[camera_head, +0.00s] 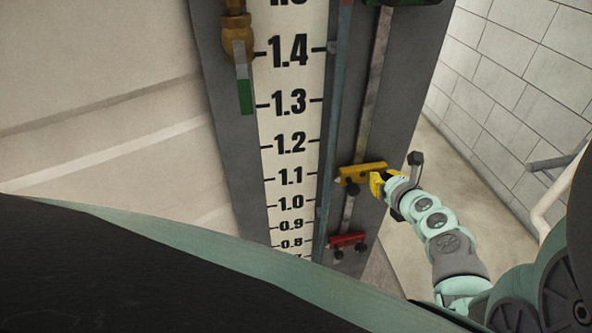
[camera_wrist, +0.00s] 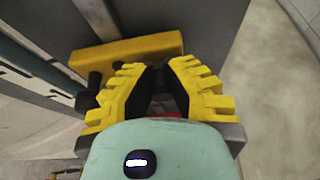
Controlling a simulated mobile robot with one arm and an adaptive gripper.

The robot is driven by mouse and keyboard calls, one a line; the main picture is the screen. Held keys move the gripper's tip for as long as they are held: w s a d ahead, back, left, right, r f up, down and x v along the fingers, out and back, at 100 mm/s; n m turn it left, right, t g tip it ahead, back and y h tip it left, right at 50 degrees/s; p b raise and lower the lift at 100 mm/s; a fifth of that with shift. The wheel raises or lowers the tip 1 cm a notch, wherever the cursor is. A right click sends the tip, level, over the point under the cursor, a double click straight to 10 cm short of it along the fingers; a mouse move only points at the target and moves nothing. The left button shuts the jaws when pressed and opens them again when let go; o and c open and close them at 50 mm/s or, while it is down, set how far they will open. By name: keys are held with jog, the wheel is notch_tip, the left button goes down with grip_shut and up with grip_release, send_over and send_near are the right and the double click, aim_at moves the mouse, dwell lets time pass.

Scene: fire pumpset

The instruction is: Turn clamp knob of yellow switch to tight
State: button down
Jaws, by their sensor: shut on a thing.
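The yellow switch (camera_head: 358,172) is a small bar-shaped block clamped on the vertical rod beside the level scale, near the 1.1 mark. It also shows in the wrist view (camera_wrist: 126,56) as a yellow block just ahead of my fingers. My gripper (camera_head: 378,184) is at the right end of the switch. In the wrist view its two yellow-toothed fingers (camera_wrist: 164,80) with black pads are closed in on a dark part at the switch, which looks like the clamp knob. That part is mostly hidden between the fingers, so its turn angle cannot be told.
A red switch (camera_head: 347,240) sits lower on the same rod. The white scale board (camera_head: 290,120) stands to the left, with a brass valve fitting (camera_head: 238,38) beyond it. A block wall (camera_head: 520,90) and a pale pipe (camera_head: 555,200) are on the right; floor between is clear.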

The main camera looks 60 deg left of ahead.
jog(key=shift+w, duration=0.1)
jog(key=shift+w+d+f+m+g+y+b, duration=0.15)
jog(key=shift+m+g+y+b, duration=0.75)
jog(key=shift+m+b, duration=1.2)
jog(key=shift+w+f+m+g+y+b, duration=0.2)
jog(key=shift+m+g+y+b, duration=0.65)
jog(key=shift+m+b, duration=1.2)
jog(key=shift+w+d+f+m+g+y+b, duration=0.15)
jog(key=shift+m+g+y+b, duration=0.75)
jog(key=shift+m+b, duration=1.2)
jog(key=shift+a+m+y+p, duration=0.1)
jog(key=shift+m+y+p, duration=0.15)
jog(key=shift+m+p, duration=0.25)
jog(key=c, duration=1.2)
grip_release()
jog(key=shift+a, duration=0.1)
jog(key=shift+o, duration=0.9)
jog(key=shift+f, duration=0.1)
